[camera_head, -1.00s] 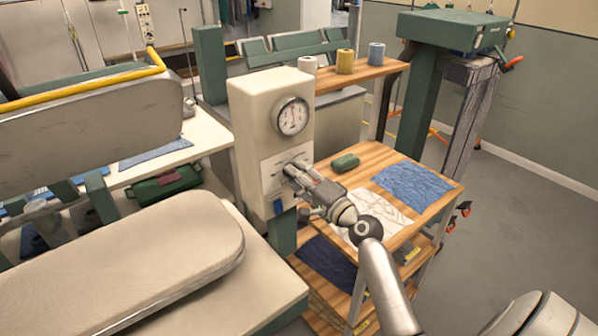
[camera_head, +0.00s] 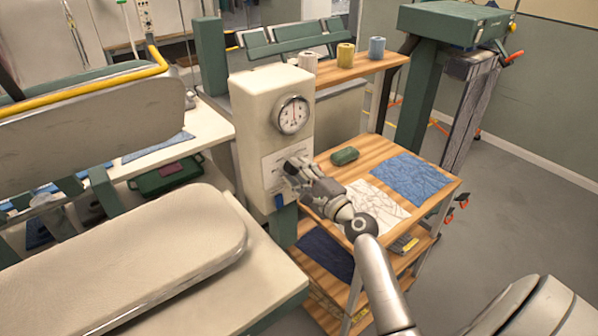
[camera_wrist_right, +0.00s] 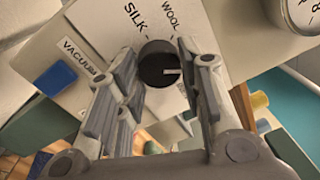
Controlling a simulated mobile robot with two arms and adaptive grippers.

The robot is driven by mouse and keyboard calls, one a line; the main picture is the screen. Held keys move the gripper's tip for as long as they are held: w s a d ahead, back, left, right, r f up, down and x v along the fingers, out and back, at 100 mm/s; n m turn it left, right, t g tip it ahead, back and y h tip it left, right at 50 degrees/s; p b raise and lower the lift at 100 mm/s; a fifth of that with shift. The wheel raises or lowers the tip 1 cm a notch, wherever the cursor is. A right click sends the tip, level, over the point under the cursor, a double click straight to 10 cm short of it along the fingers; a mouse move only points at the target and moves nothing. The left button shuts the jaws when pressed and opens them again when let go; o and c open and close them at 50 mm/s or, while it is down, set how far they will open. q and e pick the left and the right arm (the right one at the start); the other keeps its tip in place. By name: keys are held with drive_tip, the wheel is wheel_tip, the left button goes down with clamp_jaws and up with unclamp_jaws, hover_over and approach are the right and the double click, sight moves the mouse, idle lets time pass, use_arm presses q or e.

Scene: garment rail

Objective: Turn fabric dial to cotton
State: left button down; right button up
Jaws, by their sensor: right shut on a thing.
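The fabric dial (camera_wrist_right: 158,64) is a round black knob with a light mark on its face, seen in the right wrist view. It sits on a white label plate (camera_wrist_right: 205,25) where SILK and WOOL can be read; no cotton label is legible. My right gripper (camera_wrist_right: 158,58) has its fingers on either side of the dial and is shut on it. In the head view, my right gripper (camera_head: 294,168) is against the front of the cream control box (camera_head: 252,125) and mostly hides the dial. My left gripper is not in view.
A pressure gauge (camera_head: 292,115) is above the dial. A blue switch (camera_wrist_right: 55,78) beside a VACUUM label is close to the fingers. A wooden cart (camera_head: 375,152) with folded cloths and a green block (camera_head: 344,156) stands to the right. A padded pressing board (camera_head: 130,255) fills the lower left.

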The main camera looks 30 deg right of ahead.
drive_tip(key=o, duration=1)
drive_tip(key=shift+o, duration=0.2)
drive_tip(key=shift+s+f, duration=0.1)
drive_tip(key=shift+s, duration=0.1)
drive_tip(key=s, duration=1.1)
drive_tip(key=shift+s+d+f, duration=0.35)
